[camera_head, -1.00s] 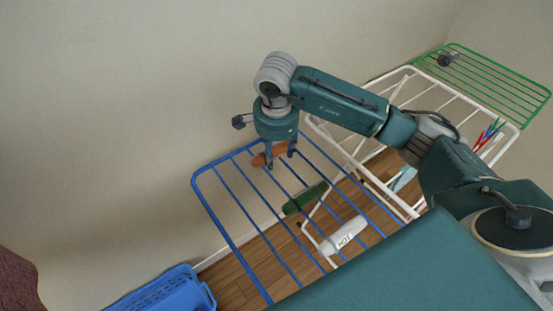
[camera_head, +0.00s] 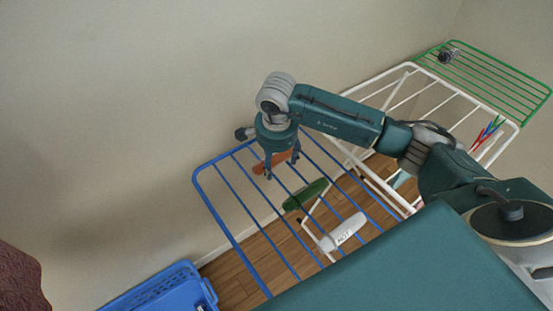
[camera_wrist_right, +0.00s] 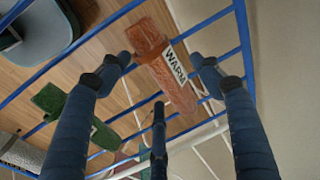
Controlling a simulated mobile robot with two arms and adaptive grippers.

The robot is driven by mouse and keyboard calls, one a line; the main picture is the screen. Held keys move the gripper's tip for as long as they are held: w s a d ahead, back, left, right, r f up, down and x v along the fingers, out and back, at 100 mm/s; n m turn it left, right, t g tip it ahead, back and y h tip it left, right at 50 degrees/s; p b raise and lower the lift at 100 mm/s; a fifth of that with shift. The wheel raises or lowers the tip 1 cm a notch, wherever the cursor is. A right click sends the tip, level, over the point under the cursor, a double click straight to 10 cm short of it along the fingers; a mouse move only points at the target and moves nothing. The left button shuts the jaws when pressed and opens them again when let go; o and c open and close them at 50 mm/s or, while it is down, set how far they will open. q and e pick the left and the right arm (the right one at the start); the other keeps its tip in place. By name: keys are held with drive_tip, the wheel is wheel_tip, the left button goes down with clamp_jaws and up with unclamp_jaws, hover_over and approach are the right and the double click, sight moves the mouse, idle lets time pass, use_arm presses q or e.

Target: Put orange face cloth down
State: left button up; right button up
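The orange face cloth (camera_head: 276,160) hangs over bars of the blue rack wing (camera_head: 232,242), near its wall-side end. In the right wrist view the orange cloth (camera_wrist_right: 150,40) carries a white "WARM" label. My right gripper (camera_head: 282,165) is just above the cloth, with its fingers spread. In the right wrist view the gripper's fingertips (camera_wrist_right: 160,62) stand on either side of the cloth, with visible gaps. In the head view the gripper hides part of the cloth. My left gripper is not in view.
A green cloth (camera_head: 305,194) and a white roll-like piece marked "HOT" (camera_head: 342,232) lie by the blue bars. The white rack section (camera_head: 352,162) and green wing (camera_head: 522,82) extend right. A blue basket (camera_head: 150,292) stands lower left. The wall is close behind.

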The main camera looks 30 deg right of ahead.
drive_tip(key=shift+r, duration=0.3)
wheel_tip(320, 180, up, 12)
drive_tip(key=s+b, duration=0.1)
drive_tip(key=b, duration=0.2)
drive_tip(key=shift+s+a+f, duration=0.25)
drive_tip(key=shift+s+a, duration=0.15)
drive_tip(key=shift+a, duration=0.05)
